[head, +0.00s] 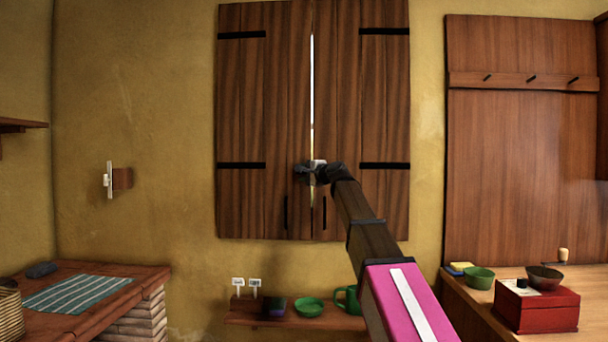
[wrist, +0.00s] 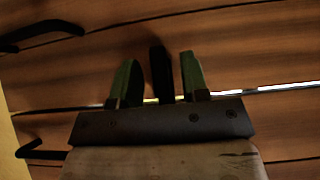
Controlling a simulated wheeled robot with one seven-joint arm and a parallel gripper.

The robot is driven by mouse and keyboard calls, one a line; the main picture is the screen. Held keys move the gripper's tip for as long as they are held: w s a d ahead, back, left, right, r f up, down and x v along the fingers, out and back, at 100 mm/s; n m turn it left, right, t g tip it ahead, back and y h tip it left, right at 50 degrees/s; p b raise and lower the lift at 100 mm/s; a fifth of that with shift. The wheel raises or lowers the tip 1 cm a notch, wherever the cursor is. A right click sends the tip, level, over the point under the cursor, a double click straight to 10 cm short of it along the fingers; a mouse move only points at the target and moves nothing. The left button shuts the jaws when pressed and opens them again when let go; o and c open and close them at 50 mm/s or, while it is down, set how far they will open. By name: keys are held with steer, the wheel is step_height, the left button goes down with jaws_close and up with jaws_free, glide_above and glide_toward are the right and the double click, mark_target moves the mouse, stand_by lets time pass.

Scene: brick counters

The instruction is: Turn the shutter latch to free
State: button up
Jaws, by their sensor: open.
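The wooden shutter's two leaves, left (head: 243,100) and right (head: 345,100), stand side by side with a thin bright gap between them. My gripper (head: 309,173) is at this gap, low on the shutter, and hides the latch in the head view. In the wrist view, my gripper (wrist: 160,66) is open, with one green finger on each side of a dark bar, which looks like the latch (wrist: 160,74). The bar lies across the line of the gap. It stands apart from both fingers, nearer the right one. Its lower end is hidden behind the gripper body.
Black pull handles (head: 285,213) sit low on the shutter leaves. Below is a shelf (head: 235,318) with a green bowl (head: 309,307) and a green mug (head: 348,299). A counter with a red box (head: 537,311) is at right, a brick counter (head: 148,283) at left.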

jaws_close()
stand_by(0.4)
steer(key=shift+w+r+n+g+h, duration=0.1)
steer(key=shift+r+n+g+h, duration=0.05)
steer(key=shift+n+g+h, duration=0.85)
steer(key=n+g+h, duration=0.1)
steer(key=n+h, duration=0.2)
steer(key=shift+a+r, duration=0.1)
steer(key=shift+a, duration=0.05)
steer(key=n+g+h, duration=0.1)
steer(key=n+h, duration=0.1)
steer(key=h, duration=0.2)
steer(key=shift+a, duration=0.15)
steer(key=shift+n+h, duration=1)
steer(key=shift+h, duration=0.7)
